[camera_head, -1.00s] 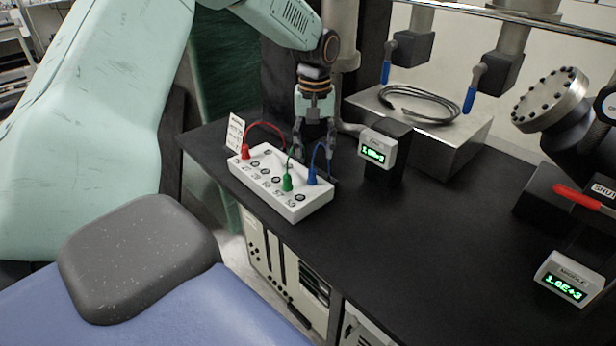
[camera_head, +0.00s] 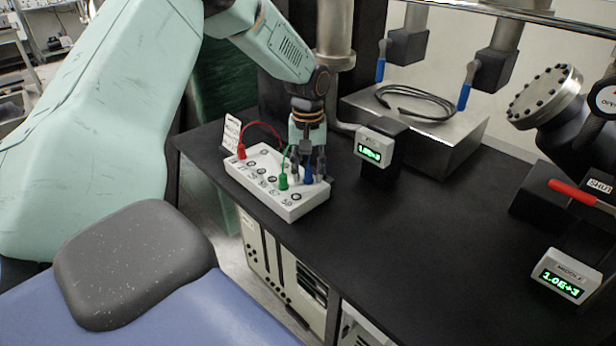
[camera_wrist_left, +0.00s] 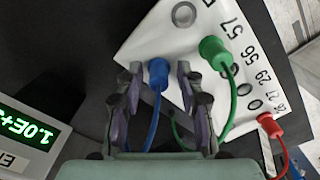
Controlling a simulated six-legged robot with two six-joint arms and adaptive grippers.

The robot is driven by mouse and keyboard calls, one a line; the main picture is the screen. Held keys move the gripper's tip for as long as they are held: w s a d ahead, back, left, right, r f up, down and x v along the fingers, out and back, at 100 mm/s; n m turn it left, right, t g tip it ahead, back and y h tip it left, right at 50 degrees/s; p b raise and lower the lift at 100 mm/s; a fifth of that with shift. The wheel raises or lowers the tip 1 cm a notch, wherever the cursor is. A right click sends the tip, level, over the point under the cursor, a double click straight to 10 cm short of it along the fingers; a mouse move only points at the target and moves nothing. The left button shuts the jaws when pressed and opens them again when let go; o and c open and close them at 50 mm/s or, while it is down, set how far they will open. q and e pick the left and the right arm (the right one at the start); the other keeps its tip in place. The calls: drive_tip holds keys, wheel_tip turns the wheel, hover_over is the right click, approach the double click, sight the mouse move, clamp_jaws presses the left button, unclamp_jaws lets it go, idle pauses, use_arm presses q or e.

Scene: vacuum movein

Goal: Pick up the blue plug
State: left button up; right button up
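The blue plug (camera_wrist_left: 158,72) sits in the white socket box (camera_wrist_left: 150,30), with its blue cable running back towards my wrist. My left gripper (camera_wrist_left: 158,78) is open, with one finger on each side of the blue plug; a gap shows on both sides. In the head view the left gripper (camera_head: 308,172) points down over the right end of the box (camera_head: 290,210), and the blue plug (camera_head: 308,175) is partly hidden by its fingers. The green plug (camera_head: 283,181) and red plug (camera_head: 241,152) stand in other sockets. The right gripper is not in view.
A small readout block (camera_head: 374,150) stands close to the right of my left gripper. A metal box (camera_head: 440,140) with a coiled black cable (camera_head: 415,102) is behind it.

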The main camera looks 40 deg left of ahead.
use_arm(q)
drive_tip(key=shift+c, duration=0.7)
drive_tip(key=shift+d, duration=0.1)
clamp_jaws()
